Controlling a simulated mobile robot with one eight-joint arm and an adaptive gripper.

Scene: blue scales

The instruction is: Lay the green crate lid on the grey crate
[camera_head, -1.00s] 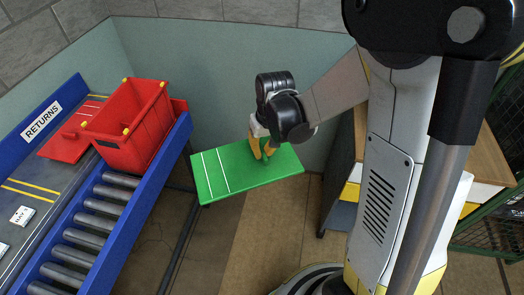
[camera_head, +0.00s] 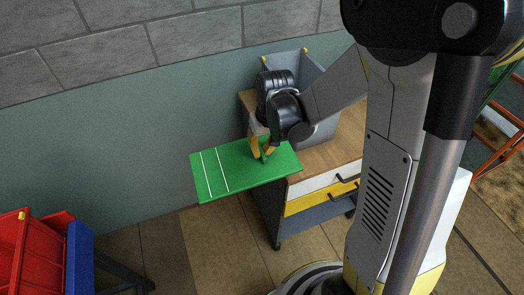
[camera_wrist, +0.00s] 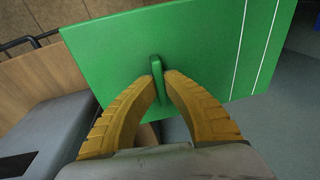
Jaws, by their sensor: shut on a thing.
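The green crate lid (camera_head: 226,174) is a flat green panel with two white stripes near its left end. My gripper (camera_head: 262,154) is shut on the small handle in the lid's upper face and holds the lid in the air. In the wrist view the yellow fingers (camera_wrist: 163,88) close on the green handle of the lid (camera_wrist: 205,50). The grey crate (camera_head: 292,68) stands on a wooden-topped cabinet behind my arm, which hides much of it. The lid is left of and in front of the crate, apart from it.
The cabinet (camera_head: 335,152) has a wooden top and white and yellow drawers with dark handles. A red crate (camera_head: 35,250) stands at the lower left beside a blue rail (camera_head: 80,262). A wall runs behind. Open floor lies below the lid.

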